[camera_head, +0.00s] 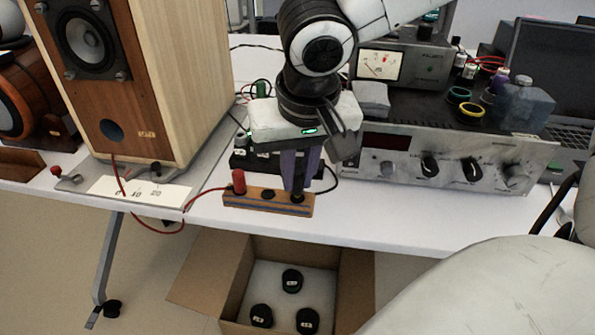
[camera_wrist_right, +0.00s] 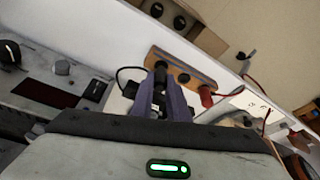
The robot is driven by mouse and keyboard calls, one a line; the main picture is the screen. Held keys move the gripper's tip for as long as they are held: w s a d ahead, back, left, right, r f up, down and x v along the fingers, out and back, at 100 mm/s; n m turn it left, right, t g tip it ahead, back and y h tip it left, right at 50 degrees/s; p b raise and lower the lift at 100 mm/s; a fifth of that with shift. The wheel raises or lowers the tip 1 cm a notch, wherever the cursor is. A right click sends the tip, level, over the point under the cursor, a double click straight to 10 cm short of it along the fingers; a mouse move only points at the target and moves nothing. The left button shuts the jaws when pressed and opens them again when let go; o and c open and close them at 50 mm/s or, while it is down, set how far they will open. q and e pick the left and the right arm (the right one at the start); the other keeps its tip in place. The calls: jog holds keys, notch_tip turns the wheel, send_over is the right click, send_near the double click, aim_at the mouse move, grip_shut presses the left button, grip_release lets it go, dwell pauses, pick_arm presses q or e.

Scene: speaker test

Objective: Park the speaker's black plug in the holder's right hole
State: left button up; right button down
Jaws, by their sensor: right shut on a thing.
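The holder (camera_head: 232,198) is a small wooden block with a blue stripe near the table's front edge; it also shows in the wrist view (camera_wrist_right: 181,66). A red plug (camera_head: 239,182) stands in its left hole, and its middle hole (camera_head: 268,194) is empty. My right gripper (camera_head: 299,187) points down over the holder's right end, shut on the black plug (camera_head: 297,197). In the wrist view the black plug (camera_wrist_right: 160,71) sits between the fingertips at the right hole. I cannot tell how deep it is. My left gripper is not in view.
The wooden speaker (camera_head: 185,75) stands at left, with a red wire running from its terminals to the red plug. An amplifier (camera_head: 400,165) is close right of my gripper. Below the table edge is an open cardboard box (camera_head: 207,275) with several black round items.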

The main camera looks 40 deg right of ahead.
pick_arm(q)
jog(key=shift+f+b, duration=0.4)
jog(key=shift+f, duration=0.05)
pick_arm(e)
jog(key=shift+f, duration=0.6)
jog(key=c, duration=1.6)
grip_release()
jog(key=shift+c, duration=0.2)
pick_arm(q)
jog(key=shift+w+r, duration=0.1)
